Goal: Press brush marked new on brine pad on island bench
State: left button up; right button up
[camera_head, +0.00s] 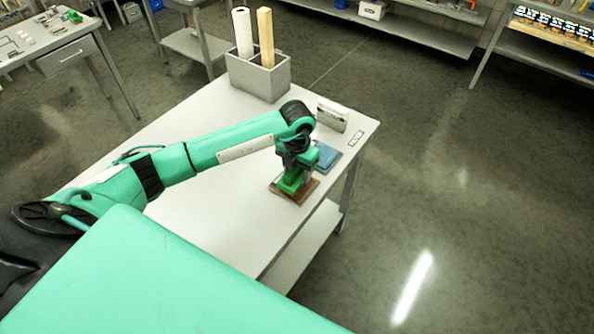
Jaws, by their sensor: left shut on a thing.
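My left arm reaches across the island bench (215,105), and its gripper (293,172) points down near the bench's right edge. It is shut on a small bright green block (290,184), which may be the brush; I can read no marking on it. The green block is over a flat brown board (307,190) on the bench; whether they touch I cannot tell. A blue pad (328,156) lies just behind, partly hidden by my gripper. Which of the two flat pieces is the brine pad I cannot tell. My right gripper is not in view.
A grey box (262,82) holding a white roll (242,33) and a tan block (265,36) stands at the back of the bench. A small white box (332,115) stands behind the blue pad. A label (356,138) lies near the right edge. The bench's middle is clear.

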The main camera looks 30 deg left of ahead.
pick_arm(q)
jog(key=shift+r+p, duration=1.35)
jog(key=shift+r, duration=1.65)
